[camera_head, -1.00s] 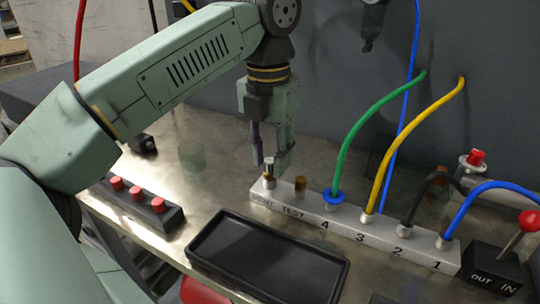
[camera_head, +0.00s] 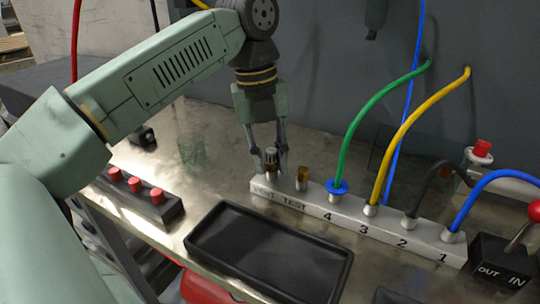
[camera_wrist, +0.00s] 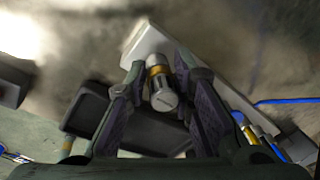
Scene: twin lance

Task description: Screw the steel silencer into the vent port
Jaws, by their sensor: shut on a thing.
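The steel silencer (camera_head: 271,157), a short metal cylinder, stands upright at the VENT end of the pale manifold block (camera_head: 300,204). In the wrist view the silencer (camera_wrist: 163,97) shows its round steel end, with a brass-coloured band behind it. My gripper (camera_head: 269,168) points down with a finger on each side of the silencer and is shut on it. In the wrist view my gripper (camera_wrist: 167,82) has the silencer between its two dark pads. The vent port itself is hidden under the silencer, so I cannot tell how deep the thread sits.
A brass fitting (camera_head: 302,178) stands close by at TEST. Green (camera_head: 360,118) and yellow (camera_head: 408,128) hoses rise from the block, with black and blue ones further right. A black tray (camera_head: 268,252) lies in front. A red-button box (camera_head: 140,196) is at left.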

